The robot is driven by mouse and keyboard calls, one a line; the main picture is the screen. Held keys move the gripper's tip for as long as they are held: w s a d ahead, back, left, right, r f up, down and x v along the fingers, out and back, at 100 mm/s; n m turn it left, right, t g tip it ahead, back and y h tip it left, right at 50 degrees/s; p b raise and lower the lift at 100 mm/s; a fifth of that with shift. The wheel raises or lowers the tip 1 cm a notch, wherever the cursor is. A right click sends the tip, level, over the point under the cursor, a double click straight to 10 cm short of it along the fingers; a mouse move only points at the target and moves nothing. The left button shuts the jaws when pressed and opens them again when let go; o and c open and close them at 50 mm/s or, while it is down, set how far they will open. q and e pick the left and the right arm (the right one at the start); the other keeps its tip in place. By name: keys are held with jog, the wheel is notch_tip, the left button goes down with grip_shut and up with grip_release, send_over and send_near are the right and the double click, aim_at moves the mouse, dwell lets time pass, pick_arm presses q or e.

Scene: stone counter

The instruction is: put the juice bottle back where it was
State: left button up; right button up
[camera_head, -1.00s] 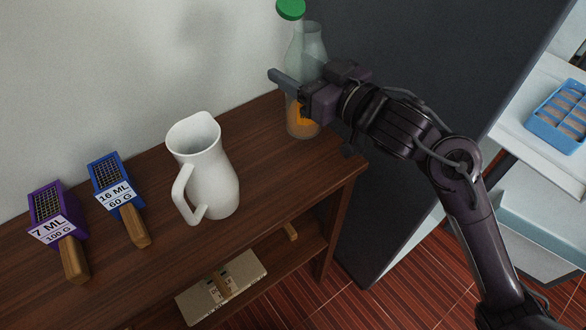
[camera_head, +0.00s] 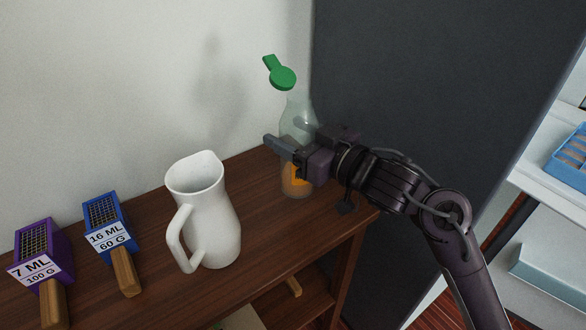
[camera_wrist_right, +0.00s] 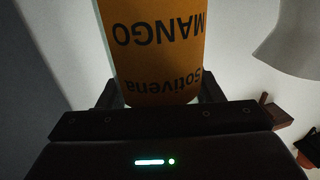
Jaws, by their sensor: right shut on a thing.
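The juice bottle (camera_head: 297,115) is clear with a green cap (camera_head: 283,77) and an orange label. It stands upright at the far right end of the wooden shelf top, close to the wall. My right gripper (camera_head: 290,150) is shut around its middle from the right. In the right wrist view the orange label (camera_wrist_right: 155,50) reads "MANGO" and "Sotivena", upside down, between the fingers. The bottle's base appears at or just above the wood; I cannot tell whether it touches. My left gripper is not in view.
A white pitcher (camera_head: 204,210) stands on the wooden shelf top (camera_head: 258,190) left of the bottle. A dark panel (camera_head: 430,90) rises behind my right arm.

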aim_at(293, 166)
jog(key=shift+f, duration=3.55)
jog(key=o, duration=1.3)
jog(key=shift+f, duration=0.1)
jog(key=shift+d, duration=0.1)
jog(key=shift+r+b+v, duration=0.2)
jog(key=shift+b+v, duration=0.75)
jog(key=shift+v, duration=5)
